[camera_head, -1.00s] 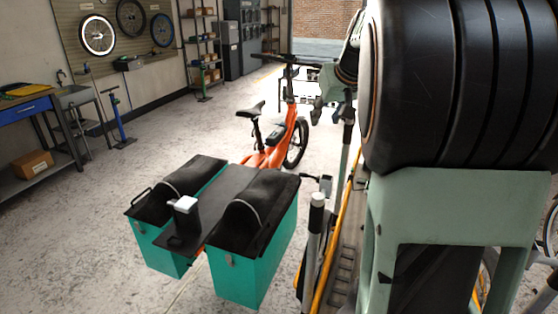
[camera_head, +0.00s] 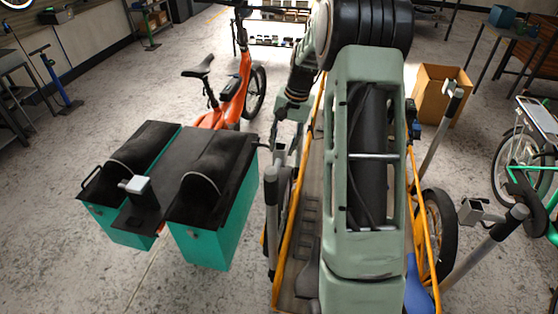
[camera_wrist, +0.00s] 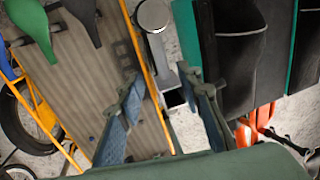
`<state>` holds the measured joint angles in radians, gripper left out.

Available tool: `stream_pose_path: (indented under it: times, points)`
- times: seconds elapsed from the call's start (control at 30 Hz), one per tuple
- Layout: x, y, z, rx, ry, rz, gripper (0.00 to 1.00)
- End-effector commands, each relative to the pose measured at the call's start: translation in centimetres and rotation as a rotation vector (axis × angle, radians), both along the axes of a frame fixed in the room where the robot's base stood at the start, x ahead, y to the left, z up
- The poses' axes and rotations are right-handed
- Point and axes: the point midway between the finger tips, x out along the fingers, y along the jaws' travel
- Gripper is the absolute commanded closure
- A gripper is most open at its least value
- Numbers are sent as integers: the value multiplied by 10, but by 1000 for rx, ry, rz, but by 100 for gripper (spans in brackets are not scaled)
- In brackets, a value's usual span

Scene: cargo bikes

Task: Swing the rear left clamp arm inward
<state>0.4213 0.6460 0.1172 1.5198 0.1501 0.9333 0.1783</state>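A grey post (camera_head: 271,215) with a round top stands at the left side of the yellow-railed cargo bed (camera_head: 308,215). The post's round top (camera_wrist: 153,15) also shows in the wrist view. A grey clamp arm (camera_wrist: 160,58) runs from it down the picture to a small dark block (camera_wrist: 172,98). My gripper (camera_wrist: 162,85) is open, its blue-padded fingers on either side of that clamp arm's end. I see no clear contact. In the head view my gripper (camera_head: 283,132) is just beyond the post, and my forearm partly hides the bed.
Teal boxes with black lids (camera_head: 215,205) stand close to the left of the post. An orange bike (camera_head: 230,95) is behind them. Other posts (camera_head: 485,245) rise on the right, with a green bike (camera_head: 535,150) and a cardboard box (camera_head: 440,92). Open floor lies at left.

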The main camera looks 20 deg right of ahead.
Motion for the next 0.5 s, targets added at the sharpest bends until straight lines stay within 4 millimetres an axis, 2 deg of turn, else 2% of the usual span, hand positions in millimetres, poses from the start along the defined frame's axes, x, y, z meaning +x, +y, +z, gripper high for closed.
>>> stream_pose_path:
  times: [0.3,0.5]
  points:
    - [6,10,-59,1,3,2,67]
    - [9,14,-81,0,1,1,67]
